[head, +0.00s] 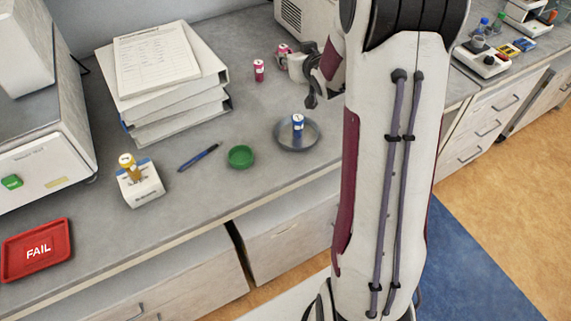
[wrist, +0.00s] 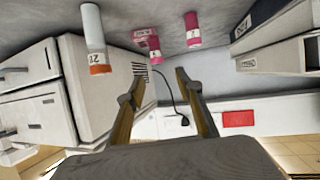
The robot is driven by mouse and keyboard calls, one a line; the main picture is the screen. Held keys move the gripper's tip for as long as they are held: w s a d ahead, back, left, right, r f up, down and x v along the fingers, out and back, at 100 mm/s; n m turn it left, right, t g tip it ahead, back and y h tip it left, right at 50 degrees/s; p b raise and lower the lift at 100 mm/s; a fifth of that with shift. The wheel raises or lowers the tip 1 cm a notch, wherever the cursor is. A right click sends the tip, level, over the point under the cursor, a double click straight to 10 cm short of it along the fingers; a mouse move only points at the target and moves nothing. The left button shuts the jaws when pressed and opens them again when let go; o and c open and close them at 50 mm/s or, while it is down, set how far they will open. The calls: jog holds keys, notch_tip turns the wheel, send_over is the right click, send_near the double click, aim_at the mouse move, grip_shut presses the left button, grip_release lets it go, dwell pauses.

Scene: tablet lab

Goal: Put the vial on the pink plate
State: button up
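My gripper (head: 309,80) is above the back of the bench; its two fingers stand apart with nothing between them in the wrist view (wrist: 160,72). Two pink vials stand near the back: one (head: 258,70) and another (head: 283,51) closer to the gripper. In the wrist view they hang from the top, one (wrist: 192,30) and one (wrist: 149,45), beyond the fingertips. A white vial with an orange end (wrist: 95,40) is left of them. A blue-labelled vial (head: 297,124) stands in a grey metal dish (head: 283,143). I see no pink plate.
A yellow vial (head: 129,165) stands in a small white device (head: 145,189). A green dish (head: 240,156), a blue pen (head: 199,157), stacked binders (head: 180,105) and a red FAIL tray (head: 37,258) are on the bench. Bare bench lies between the binders and the metal dish.

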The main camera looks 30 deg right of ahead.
jog(key=s+a+r+n+g+y, duration=0.1)
jog(key=s+a+r+g, duration=0.3)
jog(key=s+a, duration=0.65)
jog(key=s+a+r+g, duration=0.1)
jog(key=s+a+r, duration=0.55)
jog(key=s, duration=0.75)
jog(key=s+a+f+n+g+y, duration=0.1)
jog(key=s+a+f+g, duration=0.1)
jog(key=s+a, duration=0.5)
jog(key=s, duration=0.6)
jog(key=shift+s+f+y, duration=0.2)
jog(key=shift+s+y, duration=0.05)
jog(key=shift+y, duration=0.15)
jog(key=shift+o, duration=0.3)
jog(key=shift+w+a, duration=0.1)
